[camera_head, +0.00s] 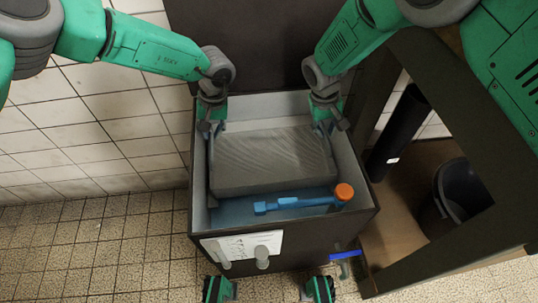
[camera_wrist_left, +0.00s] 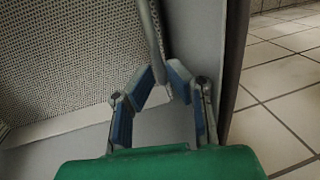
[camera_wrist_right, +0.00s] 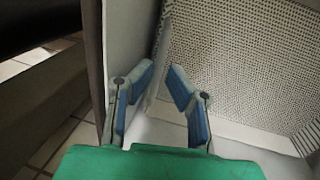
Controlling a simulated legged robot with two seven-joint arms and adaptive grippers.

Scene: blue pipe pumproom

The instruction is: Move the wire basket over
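The wire basket (camera_head: 272,160) is a grey mesh box in a grey-walled, open-topped tub (camera_head: 362,187). My left gripper (camera_head: 211,128) is at its left end. In the left wrist view its fingers (camera_wrist_left: 163,72) close on a thin grey upright part of the basket. My right gripper (camera_head: 330,124) is at its right end. In the right wrist view its fingers (camera_wrist_right: 161,70) stand close on both sides of a thin, pale upright part there. The mesh shows in both wrist views. I cannot tell whether the basket touches the tub's floor.
A blue tool with an orange end (camera_head: 344,191) lies in the tub in front of the basket. A paper sheet (camera_head: 243,247) is on the tub's front. A dark bin (camera_head: 462,188) and a black cylinder (camera_head: 399,132) stand to the right. Tiled floor lies to the left.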

